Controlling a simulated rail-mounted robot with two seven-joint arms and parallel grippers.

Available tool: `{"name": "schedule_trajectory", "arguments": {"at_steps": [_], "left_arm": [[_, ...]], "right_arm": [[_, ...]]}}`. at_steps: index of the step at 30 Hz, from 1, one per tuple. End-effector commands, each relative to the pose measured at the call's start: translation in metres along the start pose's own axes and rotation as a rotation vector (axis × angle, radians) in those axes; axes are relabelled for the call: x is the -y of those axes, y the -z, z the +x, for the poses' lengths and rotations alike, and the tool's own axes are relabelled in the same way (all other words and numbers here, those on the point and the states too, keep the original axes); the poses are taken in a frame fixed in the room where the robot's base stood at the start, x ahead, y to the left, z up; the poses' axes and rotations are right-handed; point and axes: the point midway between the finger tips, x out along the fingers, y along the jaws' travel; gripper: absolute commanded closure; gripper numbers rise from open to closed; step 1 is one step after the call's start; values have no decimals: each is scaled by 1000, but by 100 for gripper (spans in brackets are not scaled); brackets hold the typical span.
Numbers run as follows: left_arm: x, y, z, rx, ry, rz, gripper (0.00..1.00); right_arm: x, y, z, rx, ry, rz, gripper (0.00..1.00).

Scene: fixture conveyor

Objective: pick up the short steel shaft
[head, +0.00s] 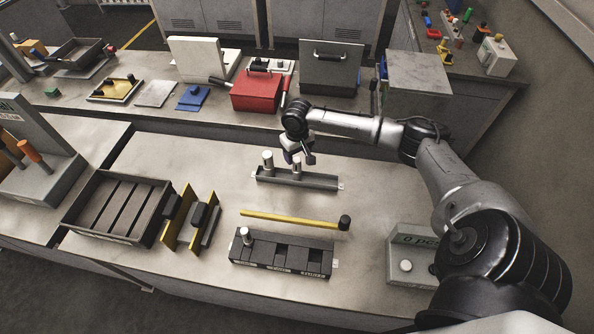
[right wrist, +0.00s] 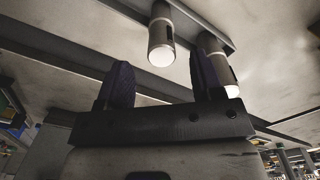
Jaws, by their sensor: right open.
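Two upright steel shafts stand in a narrow grey tray (head: 318,181) at the middle of the bench: a left shaft (head: 267,163) and a right shaft (head: 296,168). I cannot tell for sure which is the short one. My right gripper (head: 298,157) is over the tray, close to the right shaft and partly covering it. In the right wrist view my gripper (right wrist: 160,82) is open with nothing between its fingers. One shaft (right wrist: 161,38) shows beyond the gap, and another (right wrist: 213,48) is partly behind the right finger. My left gripper is out of view.
A black slotted block (head: 282,254) holding a metal peg (head: 247,236) is in front. A yellow bar (head: 290,219) lies between block and tray. A slatted crate (head: 118,207) and yellow plates (head: 178,218) are at left. A grey box (head: 408,255) is at right.

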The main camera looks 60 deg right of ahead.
Motion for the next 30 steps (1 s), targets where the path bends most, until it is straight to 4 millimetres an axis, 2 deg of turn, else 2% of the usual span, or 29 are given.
{"name": "schedule_trajectory", "arguments": {"at_steps": [8, 18, 25, 30], "left_arm": [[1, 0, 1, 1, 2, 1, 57], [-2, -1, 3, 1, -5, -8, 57], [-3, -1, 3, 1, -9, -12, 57], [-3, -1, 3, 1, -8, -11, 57]], "right_arm": [[1, -1, 12, 1, 0, 0, 39], [2, -2, 52, 0, 0, 0, 39], [2, -2, 54, -1, -1, -1, 39], [2, -2, 54, -1, -1, -1, 54]]}}
